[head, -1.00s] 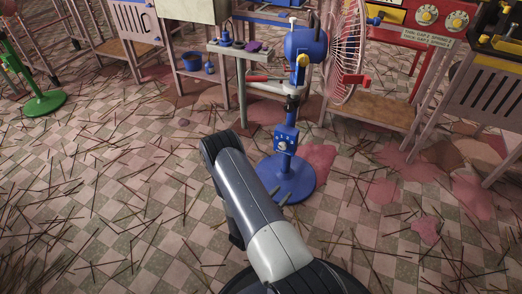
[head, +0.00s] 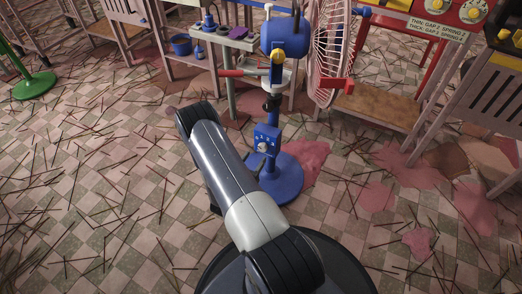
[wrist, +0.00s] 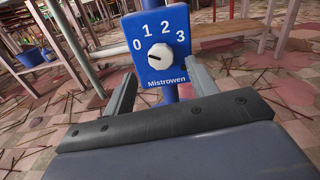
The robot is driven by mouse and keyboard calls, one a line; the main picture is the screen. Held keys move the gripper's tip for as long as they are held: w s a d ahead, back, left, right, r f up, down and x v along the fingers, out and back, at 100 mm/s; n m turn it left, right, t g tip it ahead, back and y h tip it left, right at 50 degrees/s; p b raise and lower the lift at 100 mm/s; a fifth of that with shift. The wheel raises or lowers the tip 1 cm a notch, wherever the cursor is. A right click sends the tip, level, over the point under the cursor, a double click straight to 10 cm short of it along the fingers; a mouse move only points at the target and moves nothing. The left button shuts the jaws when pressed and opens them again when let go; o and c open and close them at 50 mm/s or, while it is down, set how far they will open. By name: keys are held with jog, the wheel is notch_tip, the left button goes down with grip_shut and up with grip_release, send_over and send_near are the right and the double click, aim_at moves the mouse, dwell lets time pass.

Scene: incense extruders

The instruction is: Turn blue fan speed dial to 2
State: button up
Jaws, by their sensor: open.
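The blue fan (head: 287,35) stands on a blue pole with a round blue base (head: 276,180). Its blue control box (head: 267,139) with a white dial is partway up the pole. In the wrist view the blue panel (wrist: 155,22) fills the upper middle, marked 0, 1, 2, 3 and "Mistrowen". Its white dial (wrist: 161,58) has a dark pointer line that seems to lie toward 0. My gripper (wrist: 162,76) is open and empty, one finger on each side in front of the panel. Contact with the dial cannot be made out. The arm hides the gripper in the head view.
A small side table (head: 238,38) with a purple item stands behind the fan. Red tool handles (head: 232,73) stick out beside the pole. A green stand (head: 36,84) is at far left. Thin sticks and pink stains cover the otherwise open tiled floor.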

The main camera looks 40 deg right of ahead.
aim_at(261, 148)
jog(key=b+x, duration=0.1)
jog(key=x, duration=0.4)
jog(key=shift+w+d, duration=0.1)
jog(key=shift+d, duration=0.3)
jog(key=shift+c, duration=0.3)
jog(key=c, duration=0.9)
